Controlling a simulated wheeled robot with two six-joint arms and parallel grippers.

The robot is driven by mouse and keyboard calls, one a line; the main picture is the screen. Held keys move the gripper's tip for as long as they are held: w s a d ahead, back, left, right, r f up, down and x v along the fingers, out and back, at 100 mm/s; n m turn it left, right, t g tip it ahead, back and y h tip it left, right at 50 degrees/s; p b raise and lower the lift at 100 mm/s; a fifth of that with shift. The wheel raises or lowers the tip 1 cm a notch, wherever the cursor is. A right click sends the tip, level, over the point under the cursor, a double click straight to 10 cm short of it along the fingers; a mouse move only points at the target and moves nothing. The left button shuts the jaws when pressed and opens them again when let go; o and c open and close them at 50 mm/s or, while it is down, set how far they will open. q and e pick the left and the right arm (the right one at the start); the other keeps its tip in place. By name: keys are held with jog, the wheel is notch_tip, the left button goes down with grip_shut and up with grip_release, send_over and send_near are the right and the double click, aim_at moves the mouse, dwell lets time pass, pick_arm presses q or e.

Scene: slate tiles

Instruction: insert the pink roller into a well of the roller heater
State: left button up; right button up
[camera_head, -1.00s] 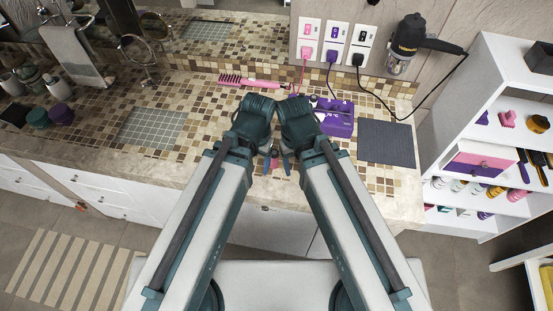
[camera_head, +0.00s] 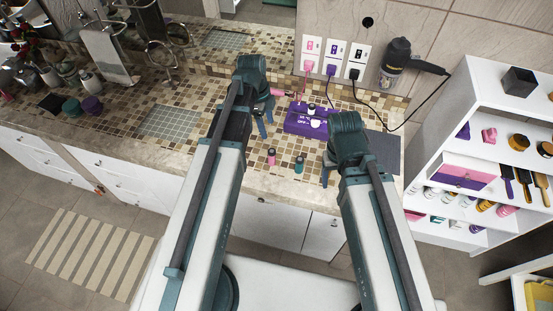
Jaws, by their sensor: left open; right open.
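The purple roller heater (camera_head: 296,124) sits on the tiled counter between my two arms, with a pale piece on its top; its wells are too small to make out. Two small rollers stand apart near the counter's front edge, in front of the heater. The left one, which looks pinkish, I take as the pink roller (camera_head: 271,157); the other is a greenish roller (camera_head: 298,167). My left gripper (camera_head: 266,120) is open and empty, beyond and left of the pink roller. My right gripper (camera_head: 326,166) is open, right of the rollers, partly hidden by its wrist.
A pink hair tool (camera_head: 284,94) lies behind my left gripper. A dark mat (camera_head: 386,152) is right of the heater, partly behind my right arm. Cords hang from wall sockets (camera_head: 333,55) behind. A white shelf unit (camera_head: 450,130) stands at the right.

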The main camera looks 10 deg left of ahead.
pick_arm(q)
jog(key=b, duration=0.9)
send_near(272, 151)
jog(key=shift+w+d+f, duration=0.1)
jog(key=shift+d+f, duration=0.1)
jog(key=shift+f, duration=0.65)
jog(key=shift+w+d+f, duration=0.1)
jog(key=shift+d+f, duration=0.05)
jog(key=shift+f, duration=0.75)
jog(key=shift+w+d+f, duration=0.1)
jog(key=shift+d+f, duration=0.1)
jog(key=shift+f, duration=0.65)
jog(key=f+b, duration=0.5)
jog(key=shift+s+d+f, duration=0.15)
jog(key=shift+s+d, duration=0.1)
jog(key=shift+s, duration=0.05)
grip_shut()
